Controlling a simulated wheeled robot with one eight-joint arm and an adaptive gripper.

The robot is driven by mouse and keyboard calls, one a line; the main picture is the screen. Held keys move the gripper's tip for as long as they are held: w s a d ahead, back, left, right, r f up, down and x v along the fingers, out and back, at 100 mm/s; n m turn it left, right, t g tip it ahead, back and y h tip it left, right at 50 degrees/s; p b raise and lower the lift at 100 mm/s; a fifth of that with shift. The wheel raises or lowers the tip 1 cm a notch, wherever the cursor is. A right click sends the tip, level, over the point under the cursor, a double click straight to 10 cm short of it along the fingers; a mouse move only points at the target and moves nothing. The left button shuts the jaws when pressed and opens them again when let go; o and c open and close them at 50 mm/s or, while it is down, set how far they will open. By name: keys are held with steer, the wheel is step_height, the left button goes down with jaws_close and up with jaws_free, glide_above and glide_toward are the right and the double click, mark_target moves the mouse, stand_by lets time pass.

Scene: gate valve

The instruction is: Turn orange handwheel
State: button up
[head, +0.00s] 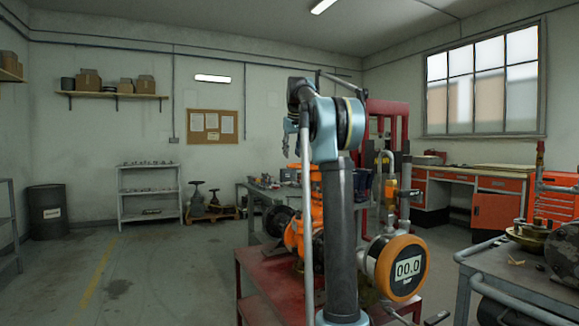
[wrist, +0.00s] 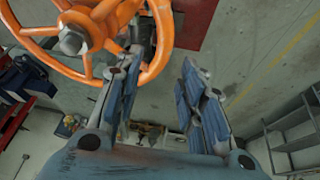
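The orange handwheel (wrist: 162,30) fills the upper left of the wrist view, with spokes running to a grey hub nut (wrist: 71,42). My gripper (wrist: 162,66) is open, with its two blue-grey fingers clearly apart. The lower right rim of the wheel shows in the gap between the fingertips, close to the left finger. I cannot tell whether the finger touches it. In the head view, the orange valve body (head: 293,236) stands on a red table, partly behind my arm. The handwheel is mostly hidden by my arm there.
The red table (head: 262,272) is ahead. A grey bench (head: 530,285) with fittings is at the right. A shelf rack (head: 150,193) and a drum (head: 47,212) stand at the left; the floor there is open.

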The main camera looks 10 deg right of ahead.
steer(key=shift+x, duration=2.85)
